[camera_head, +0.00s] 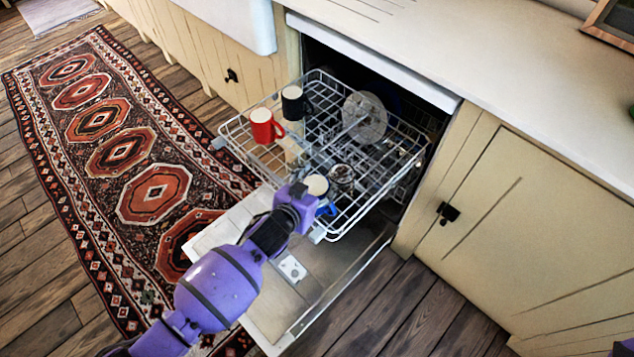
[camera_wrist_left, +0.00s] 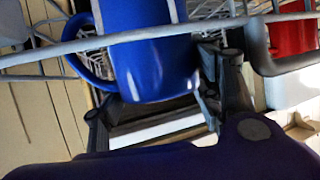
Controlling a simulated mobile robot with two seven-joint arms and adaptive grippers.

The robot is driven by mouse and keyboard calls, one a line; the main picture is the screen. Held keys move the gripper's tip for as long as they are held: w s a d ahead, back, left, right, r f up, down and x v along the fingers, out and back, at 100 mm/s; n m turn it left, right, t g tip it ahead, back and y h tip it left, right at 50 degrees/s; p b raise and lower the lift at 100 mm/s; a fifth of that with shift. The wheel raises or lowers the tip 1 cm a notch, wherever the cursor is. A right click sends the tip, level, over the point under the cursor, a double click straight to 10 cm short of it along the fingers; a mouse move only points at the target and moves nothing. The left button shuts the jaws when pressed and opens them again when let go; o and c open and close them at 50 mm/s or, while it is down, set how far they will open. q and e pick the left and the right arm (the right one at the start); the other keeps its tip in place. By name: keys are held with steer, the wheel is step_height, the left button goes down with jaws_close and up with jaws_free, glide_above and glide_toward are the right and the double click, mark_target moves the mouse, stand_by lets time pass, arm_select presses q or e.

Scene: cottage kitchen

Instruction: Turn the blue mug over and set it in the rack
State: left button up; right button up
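The blue mug (camera_head: 326,208) stands in the near corner of the pulled-out dishwasher rack (camera_head: 365,208), with a pale round top facing up. I cannot tell whether that is its inside or its base. In the left wrist view the blue mug (camera_wrist_left: 150,55) is close, its handle to the left and a rack wire crossing in front of it. My left gripper (camera_head: 308,198) is at the mug. Its fingers (camera_wrist_left: 160,110) are apart, one near each side of the mug; firm contact is not clear. My right gripper is out of view.
A red mug (camera_head: 263,128), a black mug (camera_head: 294,106), a glass (camera_head: 341,175) and a clear plate (camera_head: 364,118) stand in the rack. The open dishwasher door (camera_head: 335,267) lies below. The countertop (camera_head: 500,60) above is mostly clear.

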arm_select(q)
steer(key=shift+o, duration=0.8)
steer(key=shift+r, duration=0.15)
steer(key=p+v, duration=0.1)
steer(key=v, duration=1.1)
steer(key=shift+p, duration=0.3)
steer(key=s+a+f+n+g+y, duration=0.1)
steer(key=s+a+f, duration=0.3)
steer(key=s, duration=0.7)
steer(key=s+a+f+n+g+y, duration=0.2)
steer(key=s+a, duration=0.4)
steer(key=s, duration=0.5)
steer(key=s+a+f+n+g+y, duration=0.1)
steer(key=s+a+f, duration=0.4)
steer(key=s, duration=0.7)
steer(key=shift+a+f+n+y, duration=0.25)
steer(key=shift+f+n+y, duration=0.3)
steer(key=shift+y, duration=0.45)
